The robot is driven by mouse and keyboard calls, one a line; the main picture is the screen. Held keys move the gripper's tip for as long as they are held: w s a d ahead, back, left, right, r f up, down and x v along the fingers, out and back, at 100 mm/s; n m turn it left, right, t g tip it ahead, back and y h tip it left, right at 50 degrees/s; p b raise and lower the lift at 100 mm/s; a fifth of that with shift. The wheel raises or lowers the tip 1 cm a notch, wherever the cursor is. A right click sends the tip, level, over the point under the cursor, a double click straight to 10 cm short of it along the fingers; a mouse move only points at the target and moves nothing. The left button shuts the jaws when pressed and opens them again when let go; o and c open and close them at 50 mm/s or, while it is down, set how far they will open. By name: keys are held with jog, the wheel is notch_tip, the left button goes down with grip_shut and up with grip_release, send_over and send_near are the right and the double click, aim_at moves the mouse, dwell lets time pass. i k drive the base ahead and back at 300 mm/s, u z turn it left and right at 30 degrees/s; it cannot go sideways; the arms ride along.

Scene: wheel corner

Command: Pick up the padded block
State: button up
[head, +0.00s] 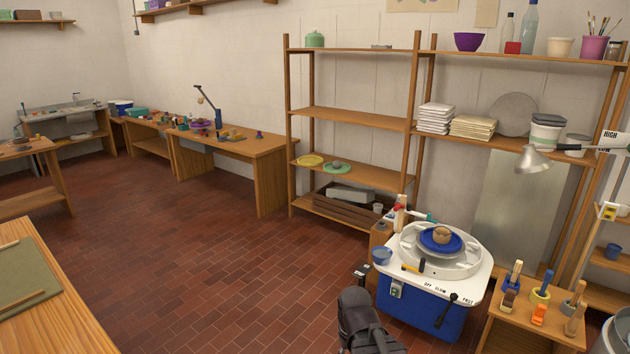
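I cannot pick out the padded block with certainty. Small upright wooden and coloured pieces stand on the low side table (500,335) at the lower right. They include a brown piece (509,299), an orange piece (539,315) and a wooden piece with a blue part (516,271). They are too small to tell whether any is padded. My dark arm end with my gripper (362,276) is at the bottom centre, left of the potter's wheel and apart from the side table. Its fingers are too small and dark to read.
The potter's wheel (476,275), with a blue base and white top, stands between my arm and the side table. Wooden shelves (345,118) line the back wall. A workbench (75,325) is at the lower left. The tiled floor (215,265) in the middle is clear.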

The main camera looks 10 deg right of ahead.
aim_at(507, 302)
jog(key=z, duration=0.35)
jog(key=i, duration=0.95)
jog(key=z, duration=0.5)
jog(key=i, duration=0.55)
jog(key=z, duration=0.15)
